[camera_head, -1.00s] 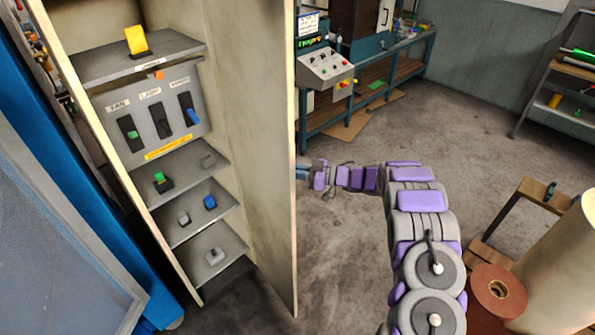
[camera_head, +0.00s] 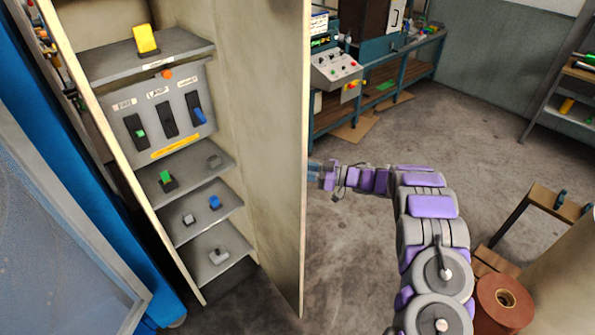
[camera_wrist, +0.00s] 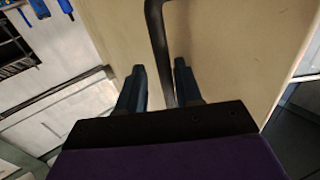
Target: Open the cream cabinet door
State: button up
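The cream cabinet door (camera_head: 265,130) stands open in the head view, its inner face showing to the right of the shelves. My gripper (camera_head: 314,172) is at the door's free edge, its tips partly hidden behind the door. In the wrist view the door's outer face (camera_wrist: 235,50) fills the middle and right. A dark bar handle (camera_wrist: 158,35) runs down that face and passes between the two fingers of my gripper (camera_wrist: 158,80). The fingers are apart, with a visible gap at the left; the handle lies nearer the right finger. Contact is not clear.
The cabinet holds a switch panel (camera_head: 165,115) and grey shelves (camera_head: 208,215) with small coloured switches. A blue frame (camera_head: 60,150) stands at left. A workbench (camera_head: 375,100) is behind the door, and a reddish-brown roll (camera_head: 505,305) is at lower right. Open floor (camera_head: 460,140) lies beyond my arm.

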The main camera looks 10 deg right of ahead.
jog(key=w+v, duration=0.1)
jog(key=v, duration=1.8)
jog(key=w+d+r+m+t+h+b, duration=0.1)
jog(key=w+r+m+t+h, duration=0.2)
jog(key=w+r+t+h, duration=0.55)
notch_tip(320, 180, up, 10)
jog(key=w+d+m+g+h+b, duration=0.2)
jog(key=d+m+h, duration=0.1)
jog(key=m+h, duration=0.55)
jog(key=s+a+f+g+b, duration=0.1)
jog(key=s+a+f+g, duration=0.3)
jog(key=s, duration=1.4)
jog(key=s+a+f+m+g+b, duration=0.1)
jog(key=s+a+f+g, duration=0.3)
jog(key=s+a, duration=0.9)
jog(key=s+a+f+g+b, duration=0.1)
jog(key=s+a+f+g, duration=0.3)
jog(key=s, duration=2.1)
jog(key=a+g, duration=0.4)
jog(key=shift+s+a+y, duration=0.15)
jog(key=shift+s+y, duration=0.05)
jog(key=shift+y, duration=0.1)
